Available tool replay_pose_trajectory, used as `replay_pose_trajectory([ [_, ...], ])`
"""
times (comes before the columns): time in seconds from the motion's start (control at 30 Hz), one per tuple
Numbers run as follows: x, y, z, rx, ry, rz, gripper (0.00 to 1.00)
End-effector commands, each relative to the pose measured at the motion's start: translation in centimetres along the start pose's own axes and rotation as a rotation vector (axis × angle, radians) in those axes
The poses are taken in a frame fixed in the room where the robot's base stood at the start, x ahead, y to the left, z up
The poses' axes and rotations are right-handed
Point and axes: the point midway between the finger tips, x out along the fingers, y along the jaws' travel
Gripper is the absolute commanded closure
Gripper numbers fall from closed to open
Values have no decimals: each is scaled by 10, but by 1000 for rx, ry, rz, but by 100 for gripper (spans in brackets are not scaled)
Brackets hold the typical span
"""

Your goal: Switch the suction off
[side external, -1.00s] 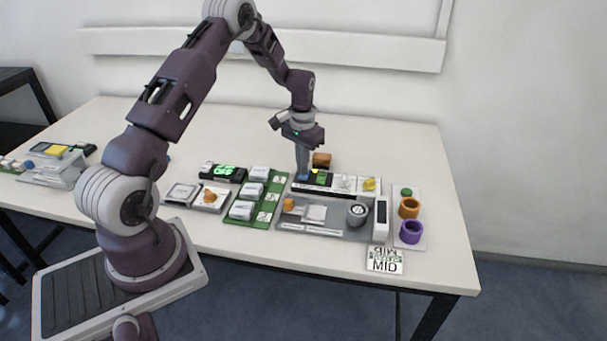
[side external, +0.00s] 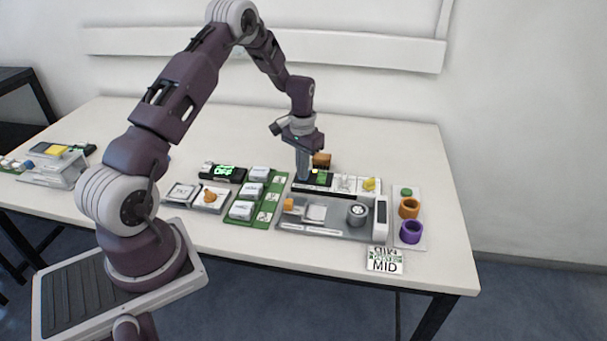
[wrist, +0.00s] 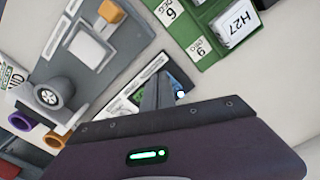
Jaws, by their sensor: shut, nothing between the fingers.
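The control panel (side external: 345,184) is a low strip at the back of the grey grinding station, with a black front, a green patch (side external: 323,178), white labels and a yellow knob (side external: 370,184). My gripper (side external: 302,178) is shut and empty, pointing down at the panel's left end. In the wrist view my gripper (wrist: 158,98) is over the panel's blue and green part, close to a small white round spot (wrist: 180,94). The fingers hide part of that end. I cannot tell which control is the suction switch, its position, or whether the fingers touch it.
A brown block (side external: 321,160) stands just behind the panel. The grey station (side external: 340,226) holds an orange block, a light pad and a round grey cup (side external: 357,213). A green rack (side external: 263,212) with white boxes is to the left, orange and purple rings (side external: 411,231) to the right.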

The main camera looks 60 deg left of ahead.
Motion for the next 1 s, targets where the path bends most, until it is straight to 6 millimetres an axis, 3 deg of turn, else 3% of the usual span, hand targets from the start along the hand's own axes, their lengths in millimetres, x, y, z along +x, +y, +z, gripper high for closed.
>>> replay_pose_trajectory([
  [0.47, 5, 0, 0, 0, 2, -1, 100],
  [1.0, -50, 0, -1, 0, 3, -1, 100],
])
